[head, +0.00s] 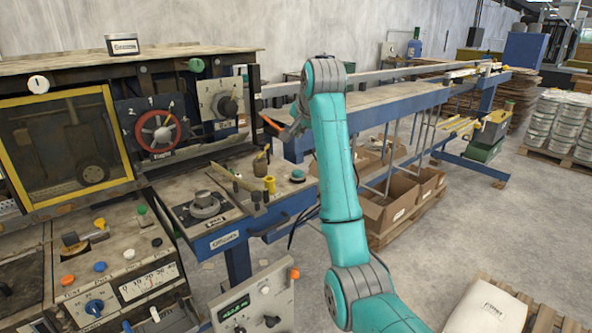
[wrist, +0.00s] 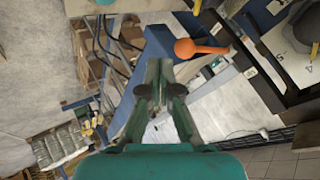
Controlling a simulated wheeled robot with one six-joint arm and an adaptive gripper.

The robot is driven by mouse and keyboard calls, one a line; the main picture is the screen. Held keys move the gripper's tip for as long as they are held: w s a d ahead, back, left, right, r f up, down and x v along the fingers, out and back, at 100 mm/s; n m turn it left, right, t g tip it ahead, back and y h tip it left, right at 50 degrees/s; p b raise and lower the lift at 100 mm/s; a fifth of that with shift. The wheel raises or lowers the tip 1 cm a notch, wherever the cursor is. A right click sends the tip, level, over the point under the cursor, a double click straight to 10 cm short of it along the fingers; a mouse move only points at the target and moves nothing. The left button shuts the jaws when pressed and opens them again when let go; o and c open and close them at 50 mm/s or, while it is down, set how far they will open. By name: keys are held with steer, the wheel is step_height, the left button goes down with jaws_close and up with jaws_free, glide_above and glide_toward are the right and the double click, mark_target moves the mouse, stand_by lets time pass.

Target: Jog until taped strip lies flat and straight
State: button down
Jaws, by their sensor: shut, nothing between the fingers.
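My gripper (head: 287,130) is beside the machine's right end, above the work table, and shows shut and empty in the wrist view (wrist: 160,68). An orange lever (wrist: 200,48) lies close to the right of my fingertips in the wrist view; its orange tip (head: 269,123) shows left of my gripper in the head view. I cannot tell if they touch. The laminating machine (head: 120,70) has a yellow-framed window (head: 70,135), a red dial (head: 158,130) and a grey dial (head: 217,104). I cannot make out a taped strip or which control is the jog.
A control panel (head: 110,262) with coloured buttons and a gauge stands at left. A box with a green display (head: 235,309) is at the bottom. A long blue-edged table (head: 420,98) runs back right, with cardboard boxes (head: 390,205) below. The floor at right is partly clear.

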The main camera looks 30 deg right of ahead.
mark_target(299, 173)
steer(key=shift+f, duration=0.15)
steer(key=shift+f, duration=4.3)
steer(key=shift+f, duration=0.1)
steer(key=shift+f, duration=0.3)
